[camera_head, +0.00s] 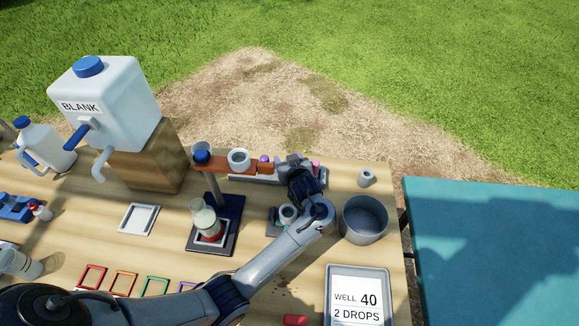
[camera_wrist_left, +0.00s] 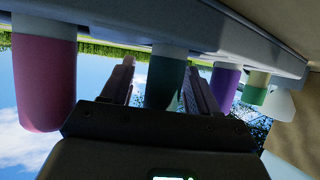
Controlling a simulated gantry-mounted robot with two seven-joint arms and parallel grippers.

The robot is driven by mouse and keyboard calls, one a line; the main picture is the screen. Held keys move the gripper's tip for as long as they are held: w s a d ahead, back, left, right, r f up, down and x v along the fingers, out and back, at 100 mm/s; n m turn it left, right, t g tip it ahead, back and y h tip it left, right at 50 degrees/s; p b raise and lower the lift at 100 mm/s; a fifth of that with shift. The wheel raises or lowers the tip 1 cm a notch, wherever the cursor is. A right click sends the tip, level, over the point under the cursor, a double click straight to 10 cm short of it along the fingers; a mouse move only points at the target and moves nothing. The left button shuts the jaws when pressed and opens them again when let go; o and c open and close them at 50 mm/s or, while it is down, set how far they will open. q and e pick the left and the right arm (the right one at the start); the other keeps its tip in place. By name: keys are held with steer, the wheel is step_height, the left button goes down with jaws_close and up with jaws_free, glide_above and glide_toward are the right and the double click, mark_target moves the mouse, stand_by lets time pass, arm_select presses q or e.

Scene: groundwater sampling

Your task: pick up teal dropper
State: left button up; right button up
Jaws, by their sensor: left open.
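The teal dropper (camera_wrist_left: 165,82) shows its dark teal bulb in the left wrist view, in a row of droppers held by a pale rack (camera_wrist_left: 215,32). My left gripper (camera_wrist_left: 160,70) is open, with one finger on each side of the teal bulb. I cannot tell whether the fingers touch it. In the head view my left gripper (camera_head: 298,165) is over the rack at the back of the table and hides the teal dropper. My right gripper is not in view.
In the row, a pink bulb (camera_wrist_left: 45,80) and a purple bulb (camera_wrist_left: 224,86) flank the teal one. A stand with a brown arm (camera_head: 215,164) and white cup (camera_head: 238,160) is left of the gripper. A grey pot (camera_head: 364,220) stands to the right, near a display (camera_head: 357,278).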

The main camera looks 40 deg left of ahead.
arm_select(q)
steer(key=shift+s+d+f, duration=0.1)
steer(key=shift+s+d, duration=0.1)
steer(key=shift+c, duration=0.2)
steer(key=c, duration=1)
